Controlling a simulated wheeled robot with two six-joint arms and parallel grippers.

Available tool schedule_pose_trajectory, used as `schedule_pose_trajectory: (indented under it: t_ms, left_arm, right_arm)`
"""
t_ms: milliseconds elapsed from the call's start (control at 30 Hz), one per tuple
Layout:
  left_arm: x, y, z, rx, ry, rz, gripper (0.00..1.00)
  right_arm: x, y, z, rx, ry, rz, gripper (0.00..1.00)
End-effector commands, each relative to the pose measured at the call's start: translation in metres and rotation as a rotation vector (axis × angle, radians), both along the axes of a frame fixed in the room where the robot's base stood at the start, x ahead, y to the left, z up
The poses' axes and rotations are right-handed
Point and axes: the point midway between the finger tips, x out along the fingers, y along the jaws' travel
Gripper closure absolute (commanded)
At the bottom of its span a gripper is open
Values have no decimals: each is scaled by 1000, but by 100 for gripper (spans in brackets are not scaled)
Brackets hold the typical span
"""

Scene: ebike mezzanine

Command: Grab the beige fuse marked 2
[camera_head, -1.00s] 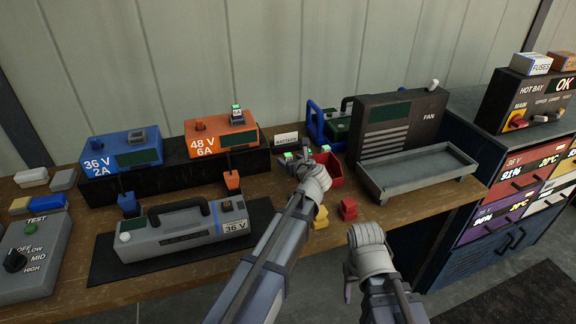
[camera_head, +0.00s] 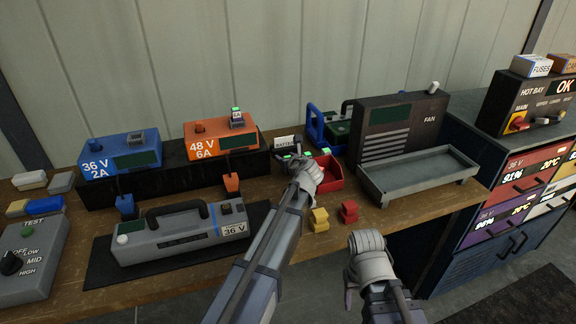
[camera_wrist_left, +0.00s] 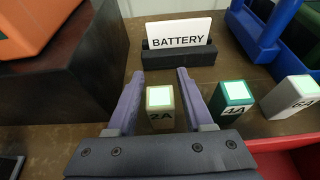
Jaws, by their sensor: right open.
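The beige fuse marked 2A (camera_wrist_left: 160,110) stands upright on the bench in the left wrist view, with a pale lit top. My left gripper (camera_wrist_left: 160,75) is open, with one finger on each side of this fuse and visible gaps to both. In the head view my left gripper (camera_head: 297,160) is at the row of small fuses in front of the battery sign, and the hand partly hides them. My right gripper (camera_head: 351,292) is open and empty, low in front of the bench.
A green 4A fuse (camera_wrist_left: 232,98) and a grey 6A fuse (camera_wrist_left: 290,97) stand to the right. The BATTERY sign (camera_wrist_left: 178,42) is behind. A red bin (camera_head: 328,178) is close on the right; yellow (camera_head: 319,219) and red (camera_head: 349,212) pieces lie in front.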

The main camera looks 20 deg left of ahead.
Motion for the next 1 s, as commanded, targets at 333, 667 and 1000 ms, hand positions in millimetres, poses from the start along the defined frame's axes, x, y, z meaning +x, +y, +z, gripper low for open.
schedule_pose_trajectory:
  t_ms: [333, 667, 1000]
  left_arm:
    - [0, 0, 0, 0, 0, 0, 89]
    - [0, 0, 0, 0, 0, 0, 100]
    - [0, 0, 5, 0, 0, 0, 100]
  right_arm:
    - [0, 0, 0, 0, 0, 0, 43]
    - [0, 0, 0, 0, 0, 0, 43]
    - [0, 0, 5, 0, 0, 0, 43]
